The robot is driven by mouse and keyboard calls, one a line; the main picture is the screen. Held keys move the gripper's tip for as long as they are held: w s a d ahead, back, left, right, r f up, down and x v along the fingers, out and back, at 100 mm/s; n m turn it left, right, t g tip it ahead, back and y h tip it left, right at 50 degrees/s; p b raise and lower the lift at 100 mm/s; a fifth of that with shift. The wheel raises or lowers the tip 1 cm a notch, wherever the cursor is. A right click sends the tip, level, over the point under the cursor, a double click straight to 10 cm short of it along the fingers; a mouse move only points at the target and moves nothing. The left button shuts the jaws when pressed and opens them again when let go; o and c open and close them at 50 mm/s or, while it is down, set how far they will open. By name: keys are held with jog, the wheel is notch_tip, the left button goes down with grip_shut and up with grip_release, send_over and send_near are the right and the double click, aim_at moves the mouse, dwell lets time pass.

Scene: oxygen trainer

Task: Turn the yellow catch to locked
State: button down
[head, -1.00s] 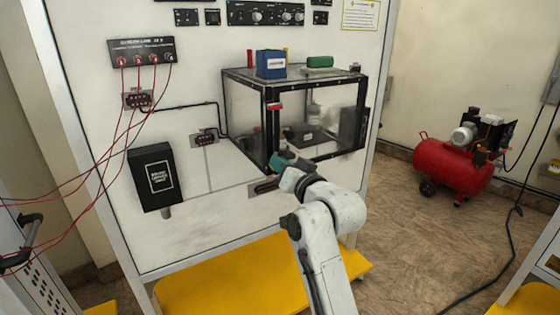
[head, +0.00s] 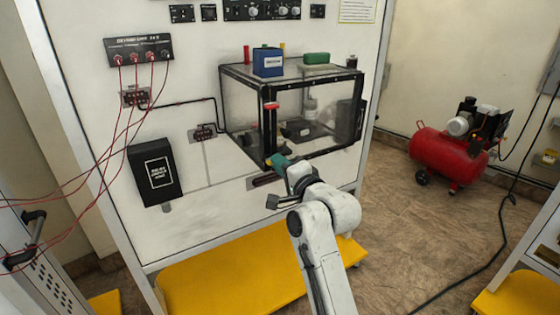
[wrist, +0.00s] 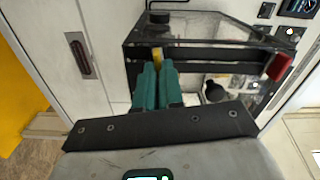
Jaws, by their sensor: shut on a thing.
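The yellow catch (wrist: 157,55) shows in the wrist view as a small upright piece at the edge of the black-framed clear case (wrist: 225,32). My gripper (wrist: 157,69) has teal fingers, which are closed together around the catch's near end. In the head view my gripper (head: 279,161) is at the lower front corner of the case (head: 314,154). The catch cannot be made out there, behind the fingers. I cannot read any locked marking.
A blue box (head: 268,62) and a green item (head: 316,58) sit on the case. A red tab (head: 271,106) is on its front frame. A black box (head: 154,171) hangs at left, near red cables. A red compressor (head: 445,157) stands on the floor at right.

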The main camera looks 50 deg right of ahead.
jog(key=shift+f+m, duration=0.15)
jog(key=shift+m, duration=0.95)
jog(key=c, duration=1.3)
grip_release()
jog(key=shift+o, duration=0.2)
jog(key=b+v, duration=0.2)
jog(key=v, duration=0.8)
jog(key=shift+s, duration=0.4)
